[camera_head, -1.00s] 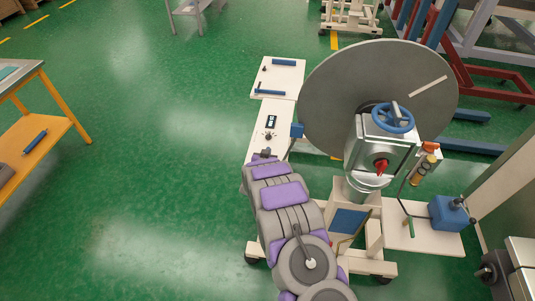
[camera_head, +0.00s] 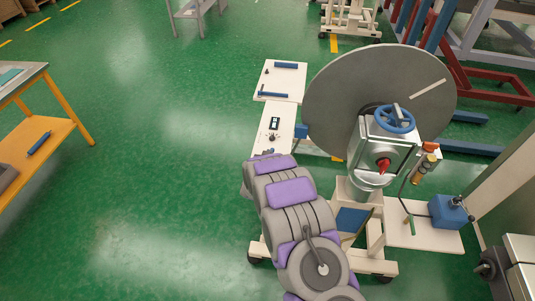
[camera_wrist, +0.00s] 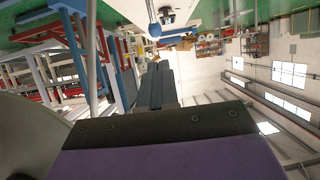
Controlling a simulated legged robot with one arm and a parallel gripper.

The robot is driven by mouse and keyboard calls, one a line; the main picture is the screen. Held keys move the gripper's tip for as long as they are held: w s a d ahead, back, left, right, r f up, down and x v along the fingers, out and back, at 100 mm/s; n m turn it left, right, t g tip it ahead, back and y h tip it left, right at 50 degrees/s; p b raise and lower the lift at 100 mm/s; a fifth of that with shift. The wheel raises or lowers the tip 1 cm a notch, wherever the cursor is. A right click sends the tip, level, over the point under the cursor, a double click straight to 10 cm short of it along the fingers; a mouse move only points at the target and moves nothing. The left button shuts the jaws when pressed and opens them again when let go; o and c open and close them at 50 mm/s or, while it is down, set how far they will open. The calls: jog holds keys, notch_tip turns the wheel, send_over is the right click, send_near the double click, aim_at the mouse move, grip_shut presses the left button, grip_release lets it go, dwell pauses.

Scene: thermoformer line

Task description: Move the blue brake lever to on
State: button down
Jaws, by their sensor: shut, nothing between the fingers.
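A white panel (camera_head: 282,80) on the left of the machine carries two blue bars. The near bar (camera_head: 273,95) lies along the panel's front edge beside a thin dark upright; the far bar (camera_head: 285,65) is at the back. I cannot tell for sure which blue part is the brake lever, nor read any on mark. My gripper (camera_wrist: 157,72) is shut and empty in the wrist view, its dark fingers pointing up the picture. A blue ball knob (camera_wrist: 154,30) shows beyond the fingertips, apart from them in the picture. In the head view my arm hides the gripper.
A large grey disc (camera_head: 335,95) with a blue handwheel (camera_head: 396,119) and red knob (camera_head: 383,165) stands right of the panel. A blue box (camera_head: 450,212) with a dark lever sits at right. An orange table (camera_head: 55,130) stands at left. Green floor between is clear.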

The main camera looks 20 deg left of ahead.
jog(key=v, duration=0.7)
jog(key=shift+s+r+p, duration=0.25)
jog(key=shift+r+p, duration=0.05)
jog(key=shift+r, duration=0.15)
jog(key=shift+d+r, duration=0.1)
jog(key=shift+d, duration=0.2)
jog(key=shift+a, duration=0.1)
